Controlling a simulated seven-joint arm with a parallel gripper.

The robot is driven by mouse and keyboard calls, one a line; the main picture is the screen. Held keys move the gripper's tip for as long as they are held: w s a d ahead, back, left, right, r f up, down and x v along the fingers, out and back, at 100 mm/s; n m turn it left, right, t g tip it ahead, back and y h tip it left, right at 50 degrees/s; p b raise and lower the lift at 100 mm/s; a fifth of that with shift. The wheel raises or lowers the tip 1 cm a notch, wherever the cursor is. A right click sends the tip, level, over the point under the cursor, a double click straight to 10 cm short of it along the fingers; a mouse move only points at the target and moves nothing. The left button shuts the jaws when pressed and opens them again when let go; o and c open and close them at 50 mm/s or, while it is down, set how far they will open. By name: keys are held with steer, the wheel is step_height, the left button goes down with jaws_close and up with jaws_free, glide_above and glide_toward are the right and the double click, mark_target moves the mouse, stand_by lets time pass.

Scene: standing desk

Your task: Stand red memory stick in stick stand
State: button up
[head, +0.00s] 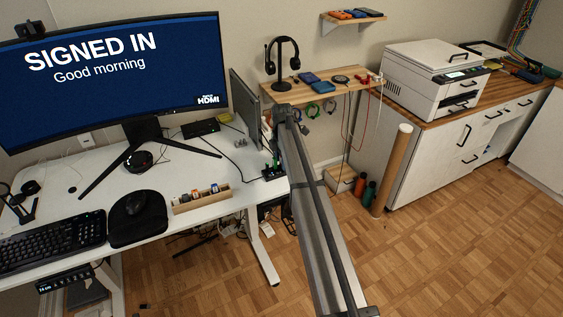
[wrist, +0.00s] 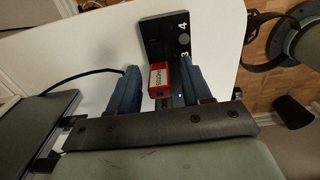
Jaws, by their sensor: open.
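The red memory stick (wrist: 161,80), with a pale label, stands at the near end of a black numbered hub (wrist: 167,38) in the wrist view. My gripper (wrist: 158,68) is open, with one blue finger on each side of the stick. A gap shows at the left finger; whether the right finger touches cannot be told. In the head view the hub (head: 274,173) lies at the white desk's right edge, and my arm hides most of the gripper. I cannot make out the stick stand for certain; a wooden tray (head: 186,208) holds several small things at the desk's front.
A monitor (head: 110,75) and an upright dark panel (head: 244,108) stand on the white desk (head: 75,180). A wooden shelf (head: 318,88) with a headphone stand (head: 282,65) is behind my arm. A cable runs to the hub. Desk around the tray is mostly clear.

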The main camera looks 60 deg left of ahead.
stand_by(0.4)
jaws_close()
steer(key=shift+r, duration=0.3)
stand_by(0.5)
steer(key=shift+r, duration=2.75)
steer(key=m, duration=0.1)
steer(key=w+d+m, duration=0.1)
steer(key=shift+d+m, duration=0.15)
steer(key=shift+m, duration=0.25)
steer(key=m, duration=0.1)
steer(key=w+d+m, duration=0.1)
steer(key=shift+w+r+m, duration=0.1)
steer(key=shift+r+m, duration=0.1)
steer(key=shift+m, duration=0.1)
steer(key=s+r+n, duration=0.1)
steer(key=s+n, duration=0.1)
steer(key=s, duration=1.1)
steer(key=s+d+r+n, duration=0.1)
steer(key=s+r+n, duration=0.1)
steer(key=s, duration=1.1)
steer(key=shift+n, duration=0.6)
steer(key=shift+s, duration=0.1)
